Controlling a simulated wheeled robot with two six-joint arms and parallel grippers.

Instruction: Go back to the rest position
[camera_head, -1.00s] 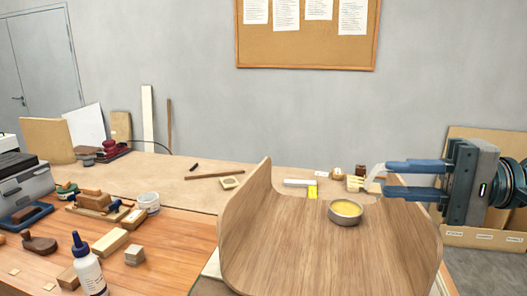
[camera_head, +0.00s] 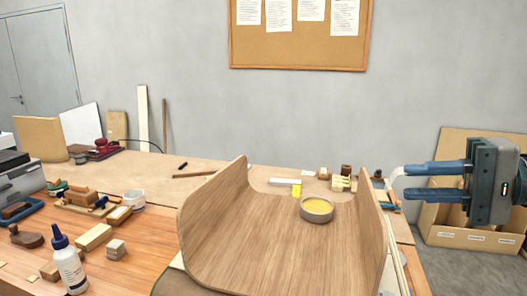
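My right gripper (camera_head: 433,181) comes in from the right side, to the right of the bent wood piece and above the floor. Its two blue fingers are apart and point left. A pale, curved strip (camera_head: 397,182) shows at the fingertips; I cannot tell whether the fingers touch it. My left gripper is not in view. The bent wood lamination (camera_head: 270,245) stands on the bench with its sides curving up. A round bowl with yellow contents (camera_head: 317,209) shows at its far part.
The bench (camera_head: 150,166) holds a glue bottle (camera_head: 69,265), wooden blocks (camera_head: 94,237), a white cup (camera_head: 134,199) and a grey toolbox (camera_head: 22,182) at left. A cardboard bin (camera_head: 470,236) stands on the floor at right. A corkboard (camera_head: 300,45) hangs on the wall.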

